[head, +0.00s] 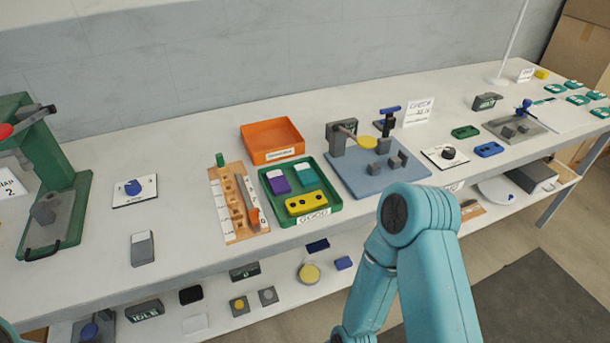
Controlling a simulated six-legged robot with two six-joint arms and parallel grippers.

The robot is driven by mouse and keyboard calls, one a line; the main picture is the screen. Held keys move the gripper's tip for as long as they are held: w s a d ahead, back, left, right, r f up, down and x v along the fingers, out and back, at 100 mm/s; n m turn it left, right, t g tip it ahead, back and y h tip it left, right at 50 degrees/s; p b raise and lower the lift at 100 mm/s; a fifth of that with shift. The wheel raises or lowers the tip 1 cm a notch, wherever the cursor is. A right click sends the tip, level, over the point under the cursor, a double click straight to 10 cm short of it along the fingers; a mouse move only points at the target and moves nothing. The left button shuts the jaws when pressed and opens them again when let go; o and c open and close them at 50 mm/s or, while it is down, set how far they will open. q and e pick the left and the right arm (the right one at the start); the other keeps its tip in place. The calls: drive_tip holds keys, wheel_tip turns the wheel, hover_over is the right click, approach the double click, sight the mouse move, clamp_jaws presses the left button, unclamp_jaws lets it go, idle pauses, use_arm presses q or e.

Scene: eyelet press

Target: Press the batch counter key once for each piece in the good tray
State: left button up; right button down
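The green good tray (331,209), with a GOOD label on its front, stands mid-table. In it are a purple piece (278,180), a teal piece (303,178) and a yellow piece (305,203) with dark holes. I cannot tell which thing is the batch counter key. A blue knob on a white plate (134,188) and a grey block with a pale top (142,248) are at the left. A black knob on a white plate (446,155) is right of the blue press mat. My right arm rises at the lower right. Neither gripper shows.
An orange tray (271,140) stands behind the good tray, and a wooden rack (238,203) beside it. A press on a blue mat (376,174) is to the right, a green press (60,205) at far left. Several small things lie on the lower shelf (215,300).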

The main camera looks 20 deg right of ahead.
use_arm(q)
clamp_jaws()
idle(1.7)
